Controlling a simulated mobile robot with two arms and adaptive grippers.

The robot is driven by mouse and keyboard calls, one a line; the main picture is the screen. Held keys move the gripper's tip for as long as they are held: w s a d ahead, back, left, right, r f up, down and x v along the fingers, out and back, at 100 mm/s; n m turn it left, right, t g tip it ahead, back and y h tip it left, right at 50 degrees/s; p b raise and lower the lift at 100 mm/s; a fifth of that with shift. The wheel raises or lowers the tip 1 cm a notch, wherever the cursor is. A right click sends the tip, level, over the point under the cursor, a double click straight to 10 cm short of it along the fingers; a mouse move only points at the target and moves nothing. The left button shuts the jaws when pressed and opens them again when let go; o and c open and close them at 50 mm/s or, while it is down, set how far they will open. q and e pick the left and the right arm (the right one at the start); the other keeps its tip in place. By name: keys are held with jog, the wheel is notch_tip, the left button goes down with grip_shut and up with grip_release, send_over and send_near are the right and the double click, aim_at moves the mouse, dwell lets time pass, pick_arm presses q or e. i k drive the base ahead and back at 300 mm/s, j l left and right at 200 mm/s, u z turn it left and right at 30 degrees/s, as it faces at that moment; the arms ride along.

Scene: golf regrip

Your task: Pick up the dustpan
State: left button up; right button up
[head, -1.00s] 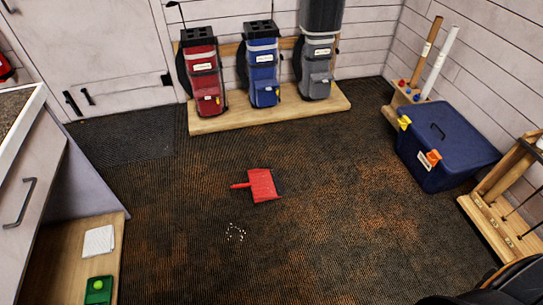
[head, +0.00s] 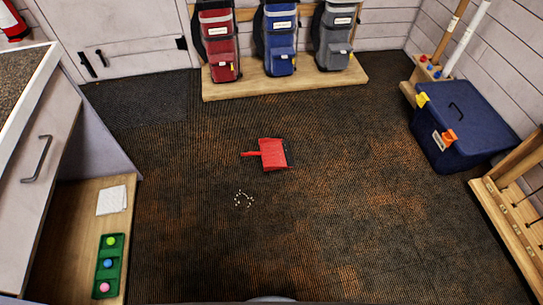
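The red dustpan (head: 272,153) lies flat on the dark carpet near the middle of the head view. Its short handle (head: 250,154) points left and its dark-edged mouth faces right. Nothing touches it. A small scatter of white bits (head: 243,199) lies on the carpet below and to the left of it. Neither of my grippers is in view.
Golf bags (head: 279,42) stand on a wooden platform (head: 240,91) at the back. A blue lidded bin (head: 462,125) and a wooden rack (head: 516,237) are at the right. A cabinet with a low shelf (head: 77,223) holds a green tray (head: 109,285) at the left. The carpet around the dustpan is clear.

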aim_at(270, 153)
jog(key=i+j+z, duration=0.25)
jog(key=i, duration=0.3)
jog(key=i+j+z, duration=0.25)
jog(key=i, duration=0.3)
jog(key=j, duration=0.1)
